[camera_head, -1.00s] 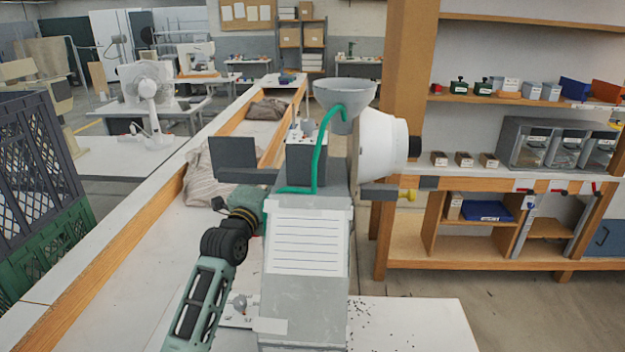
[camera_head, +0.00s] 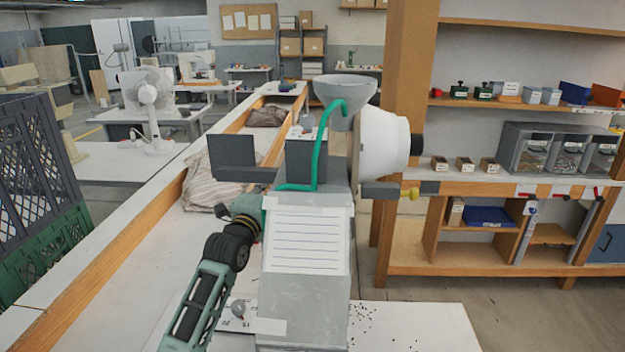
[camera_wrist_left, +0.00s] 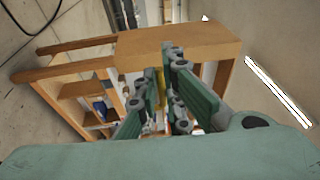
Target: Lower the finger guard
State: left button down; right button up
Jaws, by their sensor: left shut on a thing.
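The press (camera_head: 305,300) stands in the middle of the head view, a grey body with a lined white panel, a funnel on top, a green tube and a white round housing. A dark bar ending in a yellow knob (camera_head: 408,194) sticks out on its right side. I cannot make out the finger guard for certain. My left gripper reaches the press's left side, its fingertips hidden behind the press in the head view. In the left wrist view my left gripper (camera_wrist_left: 164,100) is shut on a narrow yellow part (camera_wrist_left: 159,86), mostly hidden between the fingers. My right gripper is not in view.
The press stands on a white bench (camera_head: 400,325) with small dark bits scattered at its right. Crumpled cloth (camera_head: 205,185) lies behind my left arm. A wooden shelf unit (camera_head: 385,240) is at the right. Dark and green crates (camera_head: 40,240) are at the left.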

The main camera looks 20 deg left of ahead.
pick_arm(q)
jog(key=shift+s+f+b, duration=0.15)
jog(key=shift+f+b, duration=0.55)
jog(key=shift+f, duration=0.8)
jog(key=shift+s+f+b, duration=0.15)
jog(key=shift+f+b, duration=0.55)
jog(key=shift+f, duration=0.75)
jog(key=c, duration=1.8)
grip_release()
jog(key=shift+s+a+p, duration=0.4)
jog(key=shift+s+p, duration=0.2)
jog(key=shift+s, duration=0.55)
jog(key=shift+s+a+p, duration=0.35)
jog(key=shift+s+p, duration=0.25)
jog(key=shift+s, duration=0.5)
jog(key=shift+s+a+p, duration=0.4)
jog(key=shift+s+p, duration=0.2)
jog(key=shift+s, duration=0.55)
